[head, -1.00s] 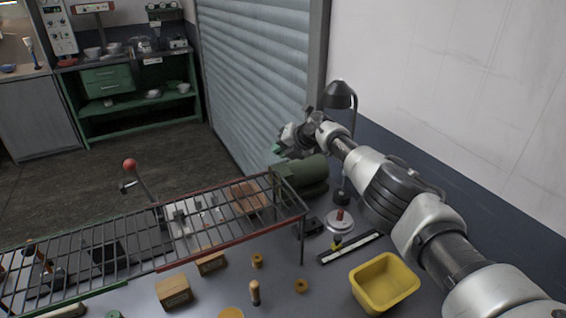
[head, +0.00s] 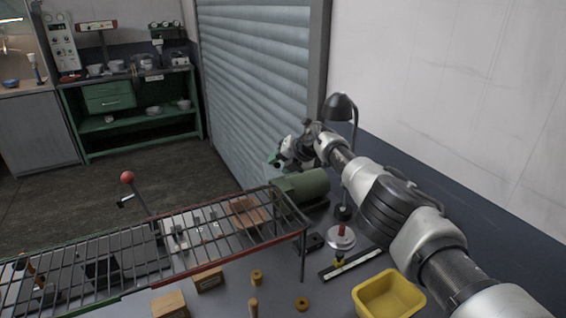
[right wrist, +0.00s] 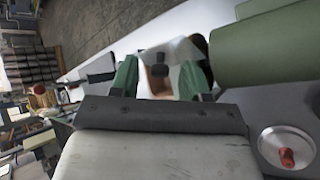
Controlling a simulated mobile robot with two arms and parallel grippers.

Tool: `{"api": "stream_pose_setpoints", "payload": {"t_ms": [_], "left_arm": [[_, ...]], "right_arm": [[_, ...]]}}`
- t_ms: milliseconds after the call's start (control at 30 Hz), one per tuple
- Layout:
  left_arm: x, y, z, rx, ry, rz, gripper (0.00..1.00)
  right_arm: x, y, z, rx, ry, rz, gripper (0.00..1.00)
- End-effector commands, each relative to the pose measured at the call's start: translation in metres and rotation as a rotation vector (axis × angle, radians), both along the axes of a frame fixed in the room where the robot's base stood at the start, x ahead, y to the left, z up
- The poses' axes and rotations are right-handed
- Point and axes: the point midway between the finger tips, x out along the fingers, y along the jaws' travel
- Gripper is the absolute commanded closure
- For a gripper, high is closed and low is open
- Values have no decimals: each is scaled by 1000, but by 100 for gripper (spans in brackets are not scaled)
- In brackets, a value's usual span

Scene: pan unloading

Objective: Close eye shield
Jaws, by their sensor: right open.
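A green motor-like machine (head: 308,186) stands on the bench at the back, beside the shutter. It fills the upper right of the right wrist view (right wrist: 268,45). My right gripper (head: 272,163) is at the machine's far left end, above the bench. In the right wrist view its green fingers (right wrist: 158,72) are apart. A pale, see-through-looking panel (right wrist: 182,52) with dark and brown parts shows beyond and between them; it may be the eye shield, but I cannot tell its angle or whether a finger touches it. My left gripper is not in view.
A wire rack (head: 150,240) with a red edge stands left of the machine. A black lamp (head: 340,107), a white disc with a red knob (head: 341,237) and a yellow bin (head: 388,295) are on the right. Wooden blocks and rings lie in front.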

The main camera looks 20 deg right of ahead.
Motion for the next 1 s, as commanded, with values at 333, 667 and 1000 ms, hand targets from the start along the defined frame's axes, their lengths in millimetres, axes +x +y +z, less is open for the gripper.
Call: {"api": "stream_pose_setpoints", "payload": {"t_ms": [333,667,1000], "left_arm": [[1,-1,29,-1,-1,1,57],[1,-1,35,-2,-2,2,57],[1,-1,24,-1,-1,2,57]], "right_arm": [[-9,-11,19,-2,-3,-1,54],[-34,-29,39,-3,-2,1,54],[-59,-48,67,-1,-1,0,54]]}}
